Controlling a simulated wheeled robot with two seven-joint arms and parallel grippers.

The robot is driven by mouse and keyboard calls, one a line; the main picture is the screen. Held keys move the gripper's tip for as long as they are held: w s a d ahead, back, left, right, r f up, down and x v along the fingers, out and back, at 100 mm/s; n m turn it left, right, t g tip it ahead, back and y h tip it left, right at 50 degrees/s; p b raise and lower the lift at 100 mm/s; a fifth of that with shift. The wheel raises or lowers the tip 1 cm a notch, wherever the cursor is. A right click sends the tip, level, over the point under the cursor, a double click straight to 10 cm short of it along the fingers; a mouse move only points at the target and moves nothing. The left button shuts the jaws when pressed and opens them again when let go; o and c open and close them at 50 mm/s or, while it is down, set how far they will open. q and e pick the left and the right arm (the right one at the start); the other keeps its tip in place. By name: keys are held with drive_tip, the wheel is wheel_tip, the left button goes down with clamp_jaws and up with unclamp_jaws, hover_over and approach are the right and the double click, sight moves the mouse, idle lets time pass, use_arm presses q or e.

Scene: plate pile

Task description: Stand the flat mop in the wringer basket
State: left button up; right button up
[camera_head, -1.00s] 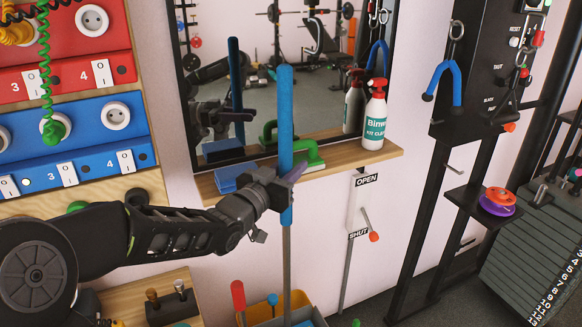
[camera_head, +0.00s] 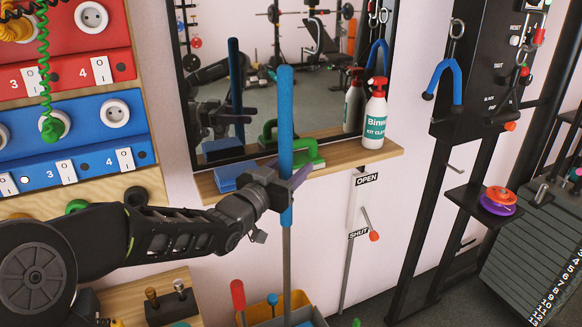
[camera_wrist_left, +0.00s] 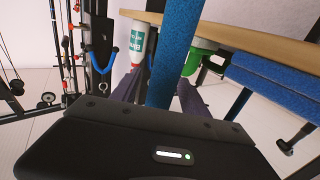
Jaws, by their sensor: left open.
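The mop's blue grip (camera_head: 286,115) stands upright in front of the mirror shelf, with its thin grey pole (camera_head: 287,270) running down to the bottom of the head view. My left gripper (camera_head: 287,184) is open at the lower part of the grip. In the left wrist view its two purple fingers (camera_wrist_left: 160,92) lie on either side of the blue grip (camera_wrist_left: 178,45). The pole's lower end is at a yellow bucket (camera_head: 262,311) with a grey part inside and a blue piece beside the pole. The mop head and wringer basket are mostly cut off. My right gripper is out of view.
A wooden shelf (camera_head: 373,151) behind the grip carries a spray bottle (camera_head: 375,118), a green brush-like item (camera_head: 312,155) and a blue block (camera_head: 235,174). A lever with a red knob (camera_head: 374,236) is right of the pole. A black rack stands farther right.

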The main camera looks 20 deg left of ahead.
use_arm(q)
drive_tip(key=shift+f, duration=0.2)
drive_tip(key=shift+s+a+r, duration=0.1)
drive_tip(key=shift+s+a, duration=0.1)
drive_tip(key=shift+s, duration=1.1)
drive_tip(key=shift+s+a+f, duration=0.1)
drive_tip(key=shift+s+a, duration=0.05)
drive_tip(key=shift+s, duration=1.15)
drive_tip(key=shift+s+a+r, duration=0.1)
drive_tip(key=shift+s+a, duration=0.1)
drive_tip(key=shift+s, duration=1.1)
